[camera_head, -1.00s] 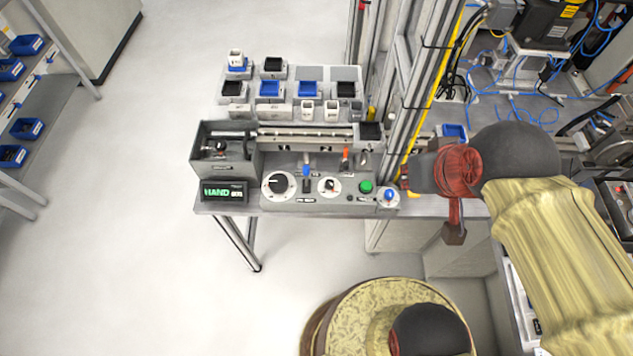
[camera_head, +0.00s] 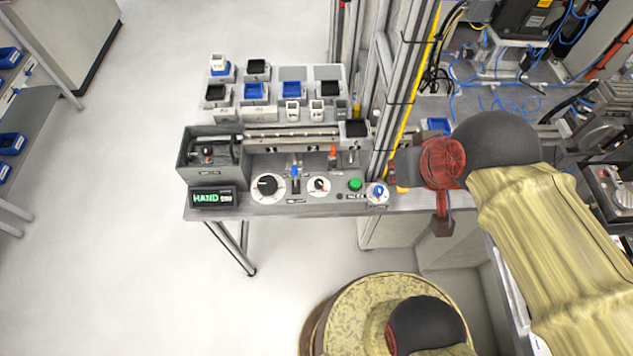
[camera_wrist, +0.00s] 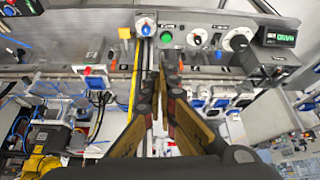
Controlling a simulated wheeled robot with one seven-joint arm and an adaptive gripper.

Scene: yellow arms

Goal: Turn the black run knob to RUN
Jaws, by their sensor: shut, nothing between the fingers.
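Two white dials with black knobs sit on the grey control panel: a large one (camera_head: 268,187) and a smaller one (camera_head: 319,187). I cannot read which is marked RUN. In the wrist view the picture is turned round, with the small dial (camera_wrist: 197,37) left of the large dial (camera_wrist: 238,40). My gripper (camera_wrist: 163,75) is shut and empty. Its fingertips point at the panel, apart from both dials and closest in the picture to the green button (camera_wrist: 166,38). The display (camera_head: 213,197) reads HAND.
A blue knob on a white disc (camera_head: 377,193) sits right of the green button (camera_head: 355,184). Upright levers, blue (camera_head: 295,172) and orange (camera_head: 332,155), stand behind the dials. A metal post with a yellow strip (camera_head: 414,95) rises beside my arm.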

